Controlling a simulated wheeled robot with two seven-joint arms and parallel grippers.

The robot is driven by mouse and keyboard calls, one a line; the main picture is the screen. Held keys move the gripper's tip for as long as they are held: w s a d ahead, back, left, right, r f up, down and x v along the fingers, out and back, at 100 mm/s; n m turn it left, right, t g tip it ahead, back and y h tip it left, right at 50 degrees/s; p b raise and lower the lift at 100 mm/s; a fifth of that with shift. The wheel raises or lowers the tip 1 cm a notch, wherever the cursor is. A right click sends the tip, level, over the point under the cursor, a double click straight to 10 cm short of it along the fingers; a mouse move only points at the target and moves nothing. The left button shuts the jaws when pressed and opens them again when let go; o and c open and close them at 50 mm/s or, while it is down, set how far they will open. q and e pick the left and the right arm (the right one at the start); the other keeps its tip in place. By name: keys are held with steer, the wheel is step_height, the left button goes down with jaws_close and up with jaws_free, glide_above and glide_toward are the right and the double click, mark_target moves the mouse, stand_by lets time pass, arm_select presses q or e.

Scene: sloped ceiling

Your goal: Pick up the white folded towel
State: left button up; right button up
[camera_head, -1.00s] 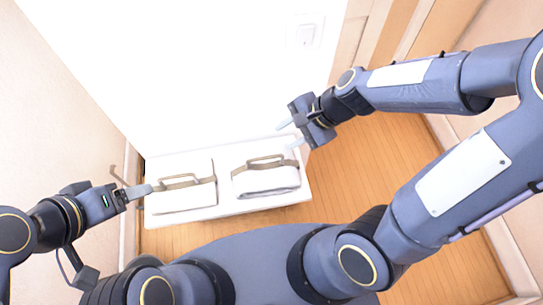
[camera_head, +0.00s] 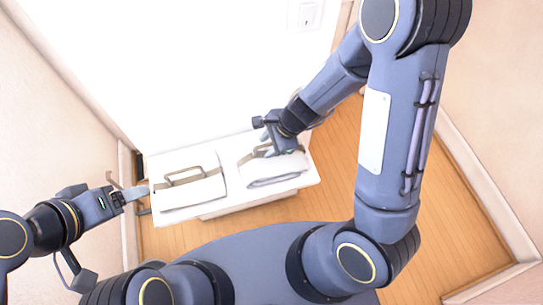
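A white folded towel (camera_head: 274,177) lies on the right part of a low white bench top, with a brown strap or handle across its back part. A second flat white folded piece (camera_head: 190,197) with a similar brown handle lies to its left. My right gripper (camera_head: 268,147) points down over the back edge of the right towel. Its fingers overlap the brown strap, and one finger is mostly hidden, so its opening and any contact are unclear. My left gripper (camera_head: 135,193) is at the bench's left end, beside the left piece, seen side-on with nothing visible in it.
The white bench (camera_head: 243,208) stands against a white wall or door (camera_head: 180,80) with a switch plate (camera_head: 309,14) on it. A beige wall (camera_head: 60,130) is close on the left. Wooden floor (camera_head: 335,185) is clear to the right of the bench.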

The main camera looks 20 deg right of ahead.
jaws_close()
steer(key=shift+r, duration=0.1)
stand_by(0.5)
